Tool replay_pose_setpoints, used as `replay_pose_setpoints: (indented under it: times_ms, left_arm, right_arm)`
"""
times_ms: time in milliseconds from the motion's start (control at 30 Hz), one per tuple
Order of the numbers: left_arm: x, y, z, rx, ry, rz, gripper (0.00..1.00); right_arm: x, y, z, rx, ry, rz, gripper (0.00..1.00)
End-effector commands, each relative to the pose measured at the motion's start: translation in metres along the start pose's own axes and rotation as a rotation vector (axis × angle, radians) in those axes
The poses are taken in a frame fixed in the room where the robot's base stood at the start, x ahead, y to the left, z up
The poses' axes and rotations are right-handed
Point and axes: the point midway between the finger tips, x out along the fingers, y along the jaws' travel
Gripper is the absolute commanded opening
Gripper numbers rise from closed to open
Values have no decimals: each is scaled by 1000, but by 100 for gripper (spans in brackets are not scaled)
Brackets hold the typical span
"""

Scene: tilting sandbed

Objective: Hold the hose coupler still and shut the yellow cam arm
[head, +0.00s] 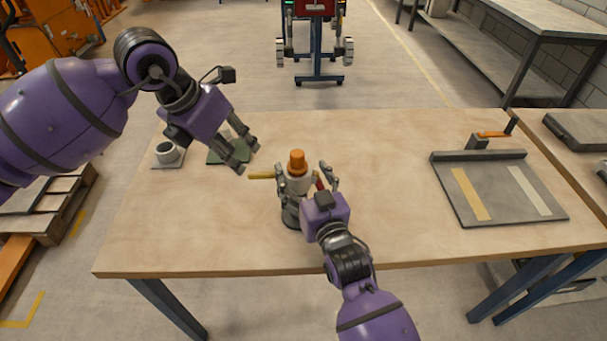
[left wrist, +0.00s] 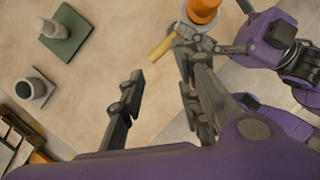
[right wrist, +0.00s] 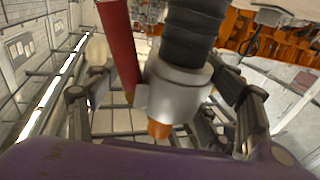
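The hose coupler (head: 298,183) stands upright near the table's middle, pale with an orange top and a dark lower part. It fills the middle of the right wrist view (right wrist: 178,90). Its yellow cam arm (head: 262,177) sticks out to the left, seen also in the left wrist view (left wrist: 162,47). A red cam arm (right wrist: 120,45) shows on its other side. My right gripper (head: 308,172) has its fingers on either side of the coupler, with a visible gap on one side. My left gripper (head: 247,158) is open and empty, above the table, left of the coupler.
A grey cup on a small plate (head: 167,153) and a green plate with a pale peg (left wrist: 65,42) lie at the table's left. A grey tray with two strips (head: 507,205) lies at the right. The table between coupler and tray is clear.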

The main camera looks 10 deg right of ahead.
Motion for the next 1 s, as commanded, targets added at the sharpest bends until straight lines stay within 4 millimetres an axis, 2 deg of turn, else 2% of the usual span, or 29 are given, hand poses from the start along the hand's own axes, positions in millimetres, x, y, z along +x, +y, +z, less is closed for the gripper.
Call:
replay_pose_setpoints:
  times_ms: [33, 367, 633, 767, 867, 1000]
  left_arm:
    - [0, 0, 0, 0, 0, 0, 31]
    - [0, 0, 0, 0, 0, 0, 31]
    - [0, 0, 0, 0, 0, 0, 30]
    - [3, 4, -6, -14, 7, -4, 13]
    - [4, 20, -12, -148, 20, -60, 0]
    - [-2, 32, -16, -538, 58, -194, 0]
  right_arm:
    - [0, 0, 0, 0, 0, 0, 61]
    - [0, 0, 0, -1, 0, 0, 19]
    - [0, 0, 0, -2, 0, 1, 17]
    - [0, 0, 0, -2, 0, 1, 17]
    - [0, 0, 0, -2, 0, 1, 17]
    - [0, 0, 0, -1, 0, 0, 17]
